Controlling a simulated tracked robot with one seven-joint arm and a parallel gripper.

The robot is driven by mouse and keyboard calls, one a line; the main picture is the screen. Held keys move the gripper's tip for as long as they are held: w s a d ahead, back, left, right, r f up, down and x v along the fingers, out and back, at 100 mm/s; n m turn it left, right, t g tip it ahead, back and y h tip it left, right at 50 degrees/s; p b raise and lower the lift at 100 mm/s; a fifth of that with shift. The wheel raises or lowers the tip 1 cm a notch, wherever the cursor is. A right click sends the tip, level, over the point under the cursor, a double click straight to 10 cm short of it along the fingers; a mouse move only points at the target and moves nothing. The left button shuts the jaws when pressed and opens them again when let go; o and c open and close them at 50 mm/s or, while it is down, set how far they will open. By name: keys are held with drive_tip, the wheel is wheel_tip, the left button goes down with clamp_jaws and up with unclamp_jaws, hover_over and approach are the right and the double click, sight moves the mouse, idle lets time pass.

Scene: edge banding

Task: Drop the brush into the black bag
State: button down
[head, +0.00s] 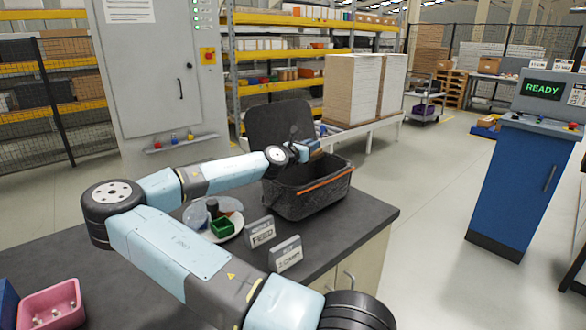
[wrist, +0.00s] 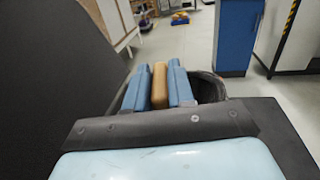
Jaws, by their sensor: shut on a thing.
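The black bag (head: 308,197) stands open on the dark table, with an orange strip along its front rim and its lid (head: 262,126) raised at the back. My gripper (head: 306,151) is above the bag's opening, near its back side. In the wrist view my two blue fingers (wrist: 159,88) are shut on the brush (wrist: 159,86), of which a tan, narrow part shows between them. The rest of the brush is hidden. The bag's dark rim (wrist: 218,84) shows beyond and beside the fingers.
On the dark table (head: 130,290) stand a round tray with a green box (head: 222,226), two small signs (head: 285,254) and a pink container (head: 52,304). A grey cabinet (head: 150,80) stands behind. The floor right of the table is clear up to a blue console (head: 520,185).

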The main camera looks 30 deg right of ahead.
drive_tip(key=shift+f, duration=0.1)
drive_tip(key=c, duration=0.9)
unclamp_jaws()
drive_tip(key=v, duration=1.4)
drive_tip(key=shift+f, duration=0.1)
